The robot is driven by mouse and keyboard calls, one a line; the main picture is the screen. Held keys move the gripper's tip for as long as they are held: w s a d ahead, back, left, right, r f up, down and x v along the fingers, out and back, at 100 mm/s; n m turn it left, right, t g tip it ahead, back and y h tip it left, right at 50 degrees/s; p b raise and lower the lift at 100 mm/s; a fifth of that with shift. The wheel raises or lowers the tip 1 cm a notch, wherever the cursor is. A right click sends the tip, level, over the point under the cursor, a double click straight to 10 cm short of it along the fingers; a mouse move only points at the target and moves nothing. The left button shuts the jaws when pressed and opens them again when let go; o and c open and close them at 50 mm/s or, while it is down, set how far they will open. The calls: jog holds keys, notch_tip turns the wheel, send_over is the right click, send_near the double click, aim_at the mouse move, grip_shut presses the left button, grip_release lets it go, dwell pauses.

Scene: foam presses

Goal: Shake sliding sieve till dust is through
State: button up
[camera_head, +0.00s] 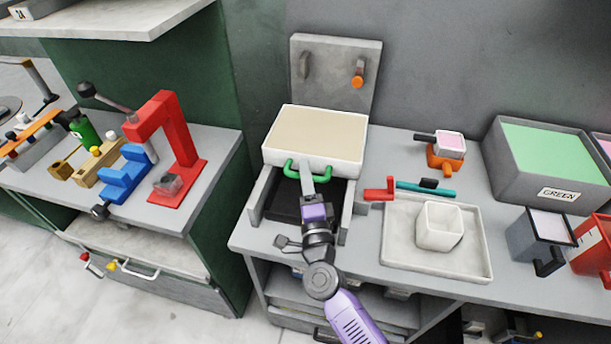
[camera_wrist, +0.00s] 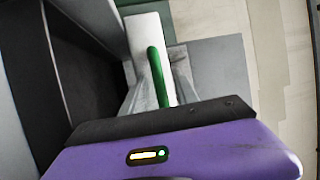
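The sliding sieve (camera_head: 270,154) is a white rectangular frame filled with a flat beige layer. It sits at the back of grey side rails (camera_head: 262,194), over a dark bin (camera_head: 285,207) whose front part is uncovered. A green handle (camera_head: 290,170) is on the sieve's front wall. My gripper (camera_head: 307,172) reaches it from the front, its grey fingers on either side of the handle, seemingly closed on it. The wrist view shows the handle (camera_wrist: 155,70) against the white sieve wall (camera_wrist: 146,32). The exact finger contact is partly hidden.
A shallow tray (camera_head: 395,262) with a white square cup (camera_head: 440,226) stands right of the rails. A red and teal tool (camera_head: 427,190) lies behind it. A grey bin labelled GREEN (camera_head: 557,193) is farther right. A red press (camera_head: 172,140) stands on the left bench.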

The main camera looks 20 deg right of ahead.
grip_shut()
dwell(1.3)
